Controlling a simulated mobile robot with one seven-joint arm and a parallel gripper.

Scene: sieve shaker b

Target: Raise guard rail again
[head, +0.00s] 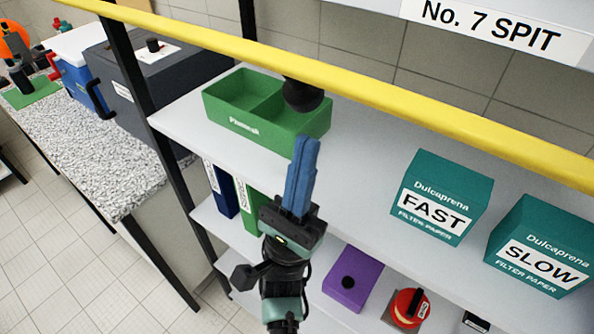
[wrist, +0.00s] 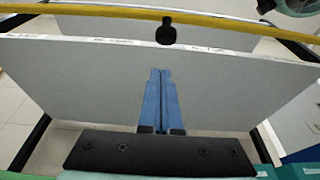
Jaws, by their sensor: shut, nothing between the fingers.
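The guard rail (head: 400,107) is a long yellow bar that slants across the front of the shelf in the head view. It also crosses the top of the wrist view (wrist: 90,11). A black knob (head: 302,96) hangs under the rail near its middle, and it shows in the wrist view (wrist: 166,33) too. My gripper (head: 305,145) has blue fingers, shut together and empty. Its tips point at the knob and appear a little below it, apart from it. The fingers also show in the wrist view (wrist: 160,75).
A green divided box (head: 225,125) stands on the upper shelf (head: 355,140) behind the knob. Teal FAST (head: 440,190) and SLOW (head: 535,240) filter paper boxes stand to the right. A purple box (head: 352,280) and a red round item (head: 410,308) are lower down. A dark post (head: 140,70) stands at left.

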